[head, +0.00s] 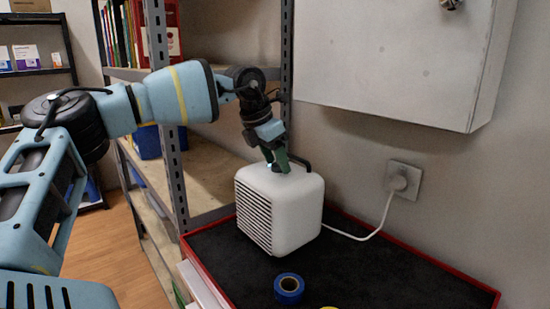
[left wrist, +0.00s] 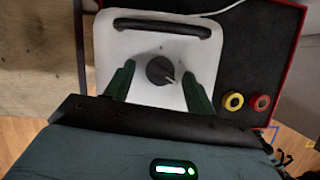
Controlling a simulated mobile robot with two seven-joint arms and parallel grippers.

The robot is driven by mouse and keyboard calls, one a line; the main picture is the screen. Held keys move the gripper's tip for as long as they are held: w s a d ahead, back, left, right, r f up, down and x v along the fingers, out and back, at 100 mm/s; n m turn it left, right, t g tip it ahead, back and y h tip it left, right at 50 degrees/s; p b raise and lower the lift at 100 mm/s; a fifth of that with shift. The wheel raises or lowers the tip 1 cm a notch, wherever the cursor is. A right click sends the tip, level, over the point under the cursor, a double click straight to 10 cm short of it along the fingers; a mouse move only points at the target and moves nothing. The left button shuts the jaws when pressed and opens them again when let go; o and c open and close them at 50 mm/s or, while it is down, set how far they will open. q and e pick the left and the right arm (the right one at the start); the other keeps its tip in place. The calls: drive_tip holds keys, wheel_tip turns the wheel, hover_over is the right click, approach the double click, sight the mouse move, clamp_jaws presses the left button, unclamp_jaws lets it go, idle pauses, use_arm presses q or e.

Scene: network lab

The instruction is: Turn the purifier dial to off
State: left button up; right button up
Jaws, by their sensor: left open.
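The white purifier (head: 300,212) stands on a black-topped surface, its slatted grille facing left. Its top (left wrist: 130,45) shows in the left wrist view, with a dark handle (left wrist: 165,24) along one edge. The round dark dial (left wrist: 157,66) is on this top, with a light pointer mark toward the lower right. My left gripper (head: 277,164) is over the top of the purifier, pointing down. In the left wrist view its two green fingers are apart, one on each side of the dial, with visible gaps. In the head view the fingers hide the dial. My right gripper is not in view.
A blue tape roll (head: 289,288) lies in front of the purifier. A yellow roll (left wrist: 234,101) and a red roll (left wrist: 262,103) lie beside it. A power cord runs to a wall socket (head: 402,180). A shelf post (head: 172,150) stands left; a wall cabinet (head: 400,70) hangs above.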

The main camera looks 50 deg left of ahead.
use_arm(q)
drive_tip(key=c, duration=1)
drive_tip(key=shift+o, duration=0.2)
